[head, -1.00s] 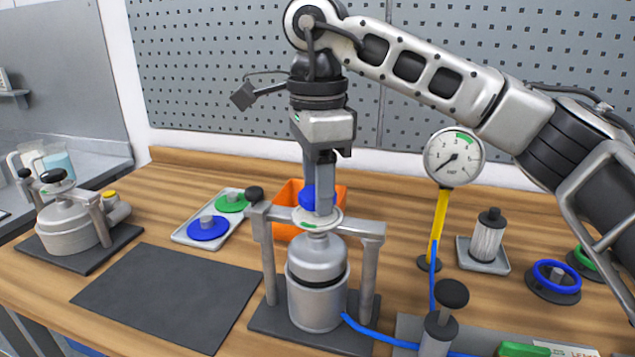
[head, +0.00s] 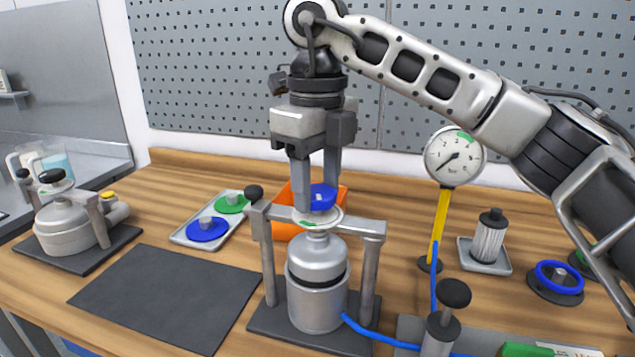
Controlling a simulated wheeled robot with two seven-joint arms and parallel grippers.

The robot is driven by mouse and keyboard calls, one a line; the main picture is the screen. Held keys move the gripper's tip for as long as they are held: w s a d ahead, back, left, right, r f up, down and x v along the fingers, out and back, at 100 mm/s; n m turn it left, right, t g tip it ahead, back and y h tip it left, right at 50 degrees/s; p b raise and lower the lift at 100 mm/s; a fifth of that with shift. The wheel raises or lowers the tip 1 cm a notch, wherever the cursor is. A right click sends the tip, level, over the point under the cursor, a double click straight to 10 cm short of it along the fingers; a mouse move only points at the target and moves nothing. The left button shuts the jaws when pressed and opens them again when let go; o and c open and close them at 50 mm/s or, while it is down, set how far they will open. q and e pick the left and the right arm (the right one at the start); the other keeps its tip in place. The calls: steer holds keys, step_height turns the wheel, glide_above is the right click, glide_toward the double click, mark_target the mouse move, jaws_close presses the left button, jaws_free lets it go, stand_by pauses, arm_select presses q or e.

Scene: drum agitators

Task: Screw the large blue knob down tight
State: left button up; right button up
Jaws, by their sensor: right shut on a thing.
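The large blue knob (head: 322,198) sits on top of the silver drum agitator (head: 317,284), above a pale disc (head: 318,218) with a green mark. The agitator stands in a grey metal frame with a crossbar. My right gripper (head: 316,200) points straight down from above, its two fingers on either side of the knob and shut on it. The fingers hide part of the knob's sides. My left gripper is not in view.
An orange bin (head: 291,230) stands right behind the frame. A tray (head: 178,237) with blue and green discs lies to the left, beside a bare dark mat (head: 165,297). A pressure gauge (head: 454,156) on a yellow post and a black-topped pump (head: 453,293) stand to the right.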

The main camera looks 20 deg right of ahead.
steer(key=m, duration=0.3)
steer(key=shift+r+m, duration=0.25)
steer(key=shift+m, duration=0.15)
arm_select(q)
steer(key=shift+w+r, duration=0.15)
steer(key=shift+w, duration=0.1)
arm_select(e)
steer(key=shift+m, duration=0.6)
steer(key=shift+w, duration=0.1)
steer(key=o, duration=0.9)
steer(key=shift+c, duration=0.2)
steer(key=shift+o, duration=0.7)
arm_select(q)
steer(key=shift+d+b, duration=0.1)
steer(key=shift+b, duration=0.2)
arm_select(e)
steer(key=shift+f, duration=0.1)
